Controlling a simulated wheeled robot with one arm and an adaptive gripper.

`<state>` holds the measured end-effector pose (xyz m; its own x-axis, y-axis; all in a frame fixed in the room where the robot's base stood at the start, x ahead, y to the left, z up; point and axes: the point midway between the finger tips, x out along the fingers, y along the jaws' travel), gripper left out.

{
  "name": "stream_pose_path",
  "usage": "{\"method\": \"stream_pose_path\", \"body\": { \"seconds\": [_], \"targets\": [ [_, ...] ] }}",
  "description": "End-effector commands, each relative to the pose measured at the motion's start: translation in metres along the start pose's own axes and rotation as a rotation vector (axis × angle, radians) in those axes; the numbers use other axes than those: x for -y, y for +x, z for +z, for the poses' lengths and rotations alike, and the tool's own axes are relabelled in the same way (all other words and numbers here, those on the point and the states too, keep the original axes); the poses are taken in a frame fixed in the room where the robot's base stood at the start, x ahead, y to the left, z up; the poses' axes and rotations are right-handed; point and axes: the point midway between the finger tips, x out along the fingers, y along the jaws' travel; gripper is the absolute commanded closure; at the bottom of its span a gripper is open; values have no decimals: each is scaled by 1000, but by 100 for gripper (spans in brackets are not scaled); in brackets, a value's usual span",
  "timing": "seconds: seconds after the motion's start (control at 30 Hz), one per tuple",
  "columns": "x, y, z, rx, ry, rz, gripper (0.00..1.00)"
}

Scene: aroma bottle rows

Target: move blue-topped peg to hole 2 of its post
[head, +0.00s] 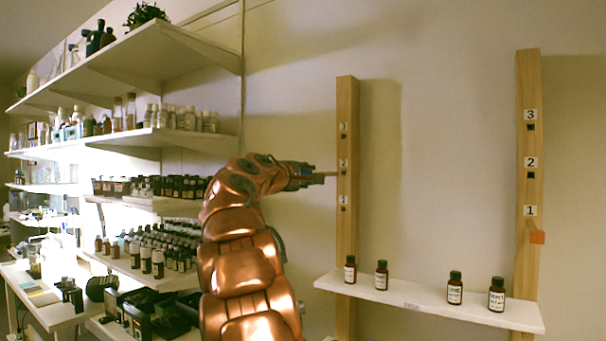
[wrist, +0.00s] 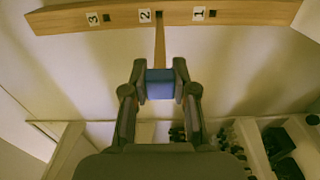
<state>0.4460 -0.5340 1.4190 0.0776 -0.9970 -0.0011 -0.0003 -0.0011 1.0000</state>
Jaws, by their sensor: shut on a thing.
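My gripper (head: 313,174) is shut on the blue top of the peg (wrist: 160,85), in front of the left post (head: 346,240). In the wrist view the fingertips (wrist: 160,76) grip the blue block from both sides. The peg's wooden shaft (wrist: 160,45) points straight at the post, which crosses the top of that view (wrist: 60,19). The shaft's tip meets the post at hole 2, beside the label 2 (wrist: 145,16). I cannot tell how deep the tip sits. Holes 1 (wrist: 212,14) and 3 (wrist: 106,18) look empty.
A right post (head: 528,110) has an orange-topped peg (head: 537,237) in hole 1. A white shelf (head: 415,298) below the holes carries several brown bottles. Shelves of bottles (head: 150,185) stand to the left of my arm. The wall between the posts is clear.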

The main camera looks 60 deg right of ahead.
Motion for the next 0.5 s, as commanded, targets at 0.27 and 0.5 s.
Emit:
{"method": "stream_pose_path", "body": {
  "seconds": [0.27, 0.5],
  "targets": [
    [-1, 23, 0, -1, -2, 0, 100],
    [-2, 33, 1, -2, 0, 3, 100]
  ]
}}
